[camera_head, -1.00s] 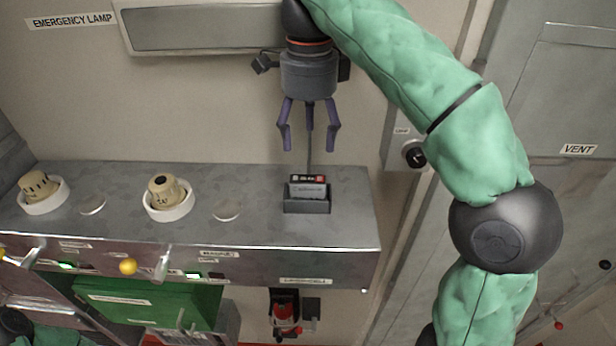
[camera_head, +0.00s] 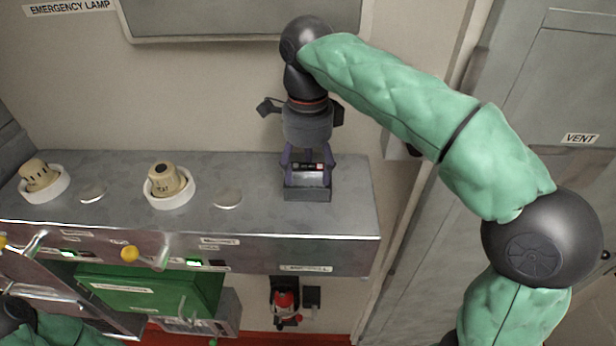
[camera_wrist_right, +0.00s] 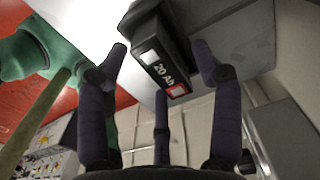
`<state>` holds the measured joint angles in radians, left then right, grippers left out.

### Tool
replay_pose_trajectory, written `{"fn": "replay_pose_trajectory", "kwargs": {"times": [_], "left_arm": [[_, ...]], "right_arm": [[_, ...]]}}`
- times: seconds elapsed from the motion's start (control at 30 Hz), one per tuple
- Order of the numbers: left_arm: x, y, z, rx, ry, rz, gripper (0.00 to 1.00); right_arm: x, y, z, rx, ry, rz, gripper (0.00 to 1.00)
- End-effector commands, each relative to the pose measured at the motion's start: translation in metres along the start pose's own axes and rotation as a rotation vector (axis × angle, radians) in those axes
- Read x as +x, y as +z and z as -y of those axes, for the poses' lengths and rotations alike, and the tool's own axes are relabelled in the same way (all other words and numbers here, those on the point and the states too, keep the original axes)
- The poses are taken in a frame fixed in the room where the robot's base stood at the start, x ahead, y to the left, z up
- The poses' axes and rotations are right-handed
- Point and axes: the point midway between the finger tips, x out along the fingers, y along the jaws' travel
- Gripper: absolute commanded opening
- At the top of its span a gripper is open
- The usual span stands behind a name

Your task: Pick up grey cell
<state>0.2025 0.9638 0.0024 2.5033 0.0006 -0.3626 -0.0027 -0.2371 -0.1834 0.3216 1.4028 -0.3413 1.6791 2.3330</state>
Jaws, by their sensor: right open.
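The grey cell (camera_head: 308,176) sits in a dark holder (camera_head: 308,194) at the right end of the metal shelf. Its dark top with white and red marks faces up. In the right wrist view the cell (camera_wrist_right: 163,62) shows a "20 Ah" label between the fingers. My right gripper (camera_head: 308,160) is above the cell, with its purple fingers open around the cell's top. In the right wrist view the fingers (camera_wrist_right: 162,70) stand apart on both sides of the cell. I cannot tell whether any finger touches it.
Two beige knobs in white rings (camera_head: 168,184) and flat round discs (camera_head: 227,199) are on the shelf to the left. Levers with yellow balls (camera_head: 131,253) stick out in front. A green panel (camera_head: 150,290) is below. A wall rises behind the shelf.

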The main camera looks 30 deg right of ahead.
Motion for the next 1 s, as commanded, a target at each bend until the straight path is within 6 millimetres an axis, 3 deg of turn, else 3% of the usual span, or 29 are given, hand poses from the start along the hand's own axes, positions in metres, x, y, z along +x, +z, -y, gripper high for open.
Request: {"fn": "replay_pose_trajectory", "kwargs": {"times": [0.17,0.4,0.77,1.0], "left_arm": [[0.000,0.000,0.000,0.000,0.000,0.000,0.40],[0.000,0.000,0.000,0.000,0.000,0.000,0.40],[0.000,0.000,0.000,0.000,0.000,0.000,0.40],[-0.001,0.000,0.000,0.000,0.000,0.000,0.40]], "right_arm": [[0.000,0.000,0.000,0.000,0.000,0.001,0.66],[0.000,0.000,0.000,0.000,0.000,0.000,0.01],[-0.002,0.000,0.000,0.000,-0.001,0.001,0.00],[-0.021,0.001,0.001,0.001,-0.003,0.002,0.00]]}}
